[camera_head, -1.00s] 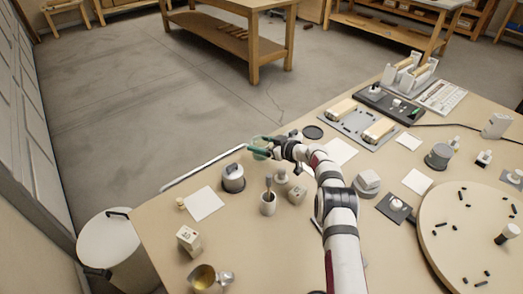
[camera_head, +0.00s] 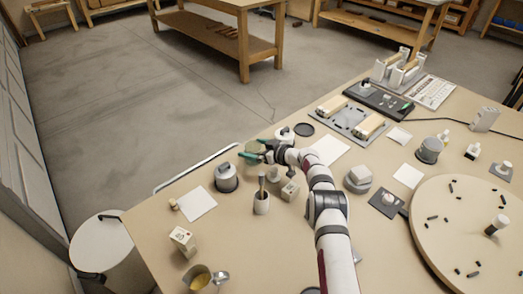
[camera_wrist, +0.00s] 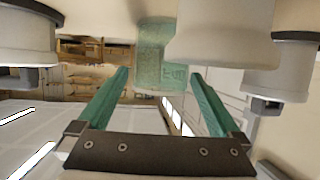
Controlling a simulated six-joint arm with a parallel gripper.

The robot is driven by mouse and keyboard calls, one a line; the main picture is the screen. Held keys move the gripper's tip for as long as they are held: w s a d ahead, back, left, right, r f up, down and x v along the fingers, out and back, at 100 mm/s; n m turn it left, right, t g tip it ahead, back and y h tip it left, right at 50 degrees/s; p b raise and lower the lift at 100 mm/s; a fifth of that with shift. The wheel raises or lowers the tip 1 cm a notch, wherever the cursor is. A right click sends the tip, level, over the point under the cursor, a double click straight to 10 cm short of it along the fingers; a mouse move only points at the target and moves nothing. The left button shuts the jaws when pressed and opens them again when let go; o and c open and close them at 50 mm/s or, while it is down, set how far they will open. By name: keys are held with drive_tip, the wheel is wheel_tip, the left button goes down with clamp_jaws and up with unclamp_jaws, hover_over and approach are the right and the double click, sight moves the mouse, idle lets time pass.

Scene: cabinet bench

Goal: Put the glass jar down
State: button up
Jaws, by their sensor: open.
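The glass jar (camera_wrist: 153,62) is see-through and green-tinted. In the wrist view, which is upside down, it stands beyond the fingertips, roughly in line with the gap. My gripper (camera_wrist: 162,76) is open, its two green fingers wide apart with nothing held between them. In the head view my gripper (camera_head: 258,149) is low near the far left edge of the bench. The pale green jar (camera_head: 252,147) shows faintly by the fingers there, partly hidden by them.
A grey lidded pot (camera_head: 226,178) and a cup with a tool (camera_head: 262,201) stand close on the near side. A white-topped canister (camera_head: 284,135) stands just behind the gripper. A white sheet (camera_head: 197,203) lies clear at left. Electrical gear (camera_head: 365,124) sits farther right.

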drive_tip(key=v, duration=1.1)
drive_tip(key=shift+s+d+r, duration=0.2)
drive_tip(key=shift+d+r, duration=0.05)
drive_tip(key=w+d+r+m+t+h, duration=0.2)
drive_tip(key=d+r+m+t+h, duration=0.4)
drive_tip(key=r, duration=0.6)
drive_tip(key=s+d+r+m+g+h, duration=0.3)
drive_tip(key=s+d, duration=0.1)
drive_tip(key=s, duration=0.3)
drive_tip(key=s+d+r+m+g+h, duration=0.2)
drive_tip(key=s+d+m+h, duration=0.15)
drive_tip(key=s, duration=0.35)
drive_tip(key=s+a+f+m+g+y, duration=0.1)
drive_tip(key=s+a+g, duration=0.2)
drive_tip(key=s, duration=0.9)
drive_tip(key=s+a+f+m+g+y, duration=0.1)
drive_tip(key=s+a+g, duration=0.2)
drive_tip(key=s, duration=0.9)
drive_tip(key=s+a+f+m+g+y, duration=0.1)
drive_tip(key=s+a+g, duration=0.2)
drive_tip(key=s, duration=0.9)
drive_tip(key=shift+s+g, duration=0.25)
drive_tip(key=shift+g, duration=0.05)
drive_tip(key=shift+a+m+y, duration=0.1)
drive_tip(key=shift+m+y, duration=0.15)
